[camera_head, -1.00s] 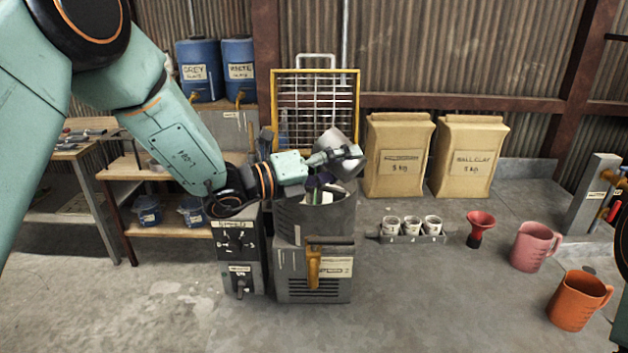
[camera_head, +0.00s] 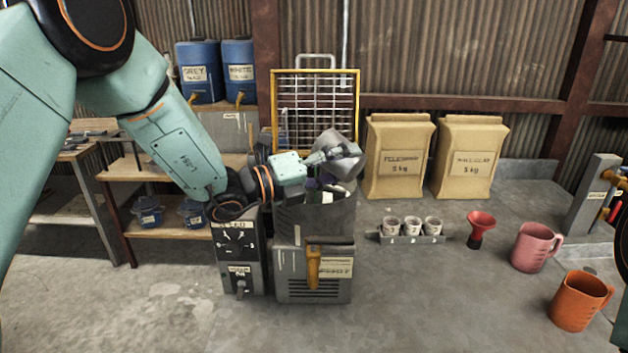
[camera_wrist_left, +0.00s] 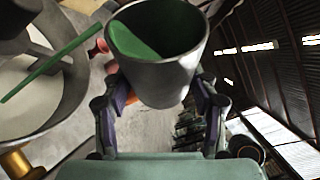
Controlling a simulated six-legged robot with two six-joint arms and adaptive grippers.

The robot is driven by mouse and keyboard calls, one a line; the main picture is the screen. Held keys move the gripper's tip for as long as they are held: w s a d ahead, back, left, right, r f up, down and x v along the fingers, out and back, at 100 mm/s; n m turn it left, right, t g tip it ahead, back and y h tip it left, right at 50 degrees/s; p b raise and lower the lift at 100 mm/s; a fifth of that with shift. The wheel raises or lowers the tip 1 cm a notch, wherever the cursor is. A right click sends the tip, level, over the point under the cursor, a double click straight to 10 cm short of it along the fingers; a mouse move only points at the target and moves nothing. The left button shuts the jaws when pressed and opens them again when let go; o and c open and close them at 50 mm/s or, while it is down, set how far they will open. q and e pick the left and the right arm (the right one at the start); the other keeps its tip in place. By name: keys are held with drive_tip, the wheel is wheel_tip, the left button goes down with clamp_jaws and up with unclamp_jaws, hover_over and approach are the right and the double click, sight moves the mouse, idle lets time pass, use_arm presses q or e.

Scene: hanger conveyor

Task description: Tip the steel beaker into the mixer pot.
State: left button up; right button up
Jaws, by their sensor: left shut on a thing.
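My left gripper (camera_head: 333,154) is shut on the steel beaker (camera_head: 347,167) and holds it tilted above the mixer pot (camera_head: 315,222). In the left wrist view the fingers grip both sides of the beaker (camera_wrist_left: 165,75), whose mouth shows green contents lying against one side. A thin green strip, which looks like a pouring stream, runs from the beaker's lip across the pot (camera_wrist_left: 75,92). Pale contents show inside the pot. The gripper partly hides the beaker in the head view. My right gripper is not in view.
A control box (camera_head: 238,255) stands left of the pot. A rack of white cups (camera_head: 412,239), a red funnel (camera_head: 481,226), a pink jug (camera_head: 534,246) and an orange jug (camera_head: 578,301) stand to the right. Paper sacks (camera_head: 398,158) and a yellow-framed grid (camera_head: 316,72) stand behind.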

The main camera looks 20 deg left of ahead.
use_arm(q)
drive_tip(key=shift+w+f+n+b, duration=0.15)
drive_tip(key=shift+n+b, duration=0.15)
drive_tip(key=shift+n, duration=0.2)
idle(0.3)
drive_tip(key=shift+a+n, duration=0.1)
drive_tip(key=shift+n, duration=0.2)
drive_tip(key=shift+n+t+h+b, duration=0.3)
drive_tip(key=shift+n+t+b, duration=0.05)
drive_tip(key=shift+n+t, duration=0.05)
drive_tip(key=shift+a+f+n, duration=0.1)
drive_tip(key=shift+n, duration=0.2)
idle(0.4)
drive_tip(key=shift+n+b, duration=0.3)
drive_tip(key=shift+b, duration=0.05)
drive_tip(key=shift+a+f+t, duration=0.1)
drive_tip(key=shift+t, duration=0.3)
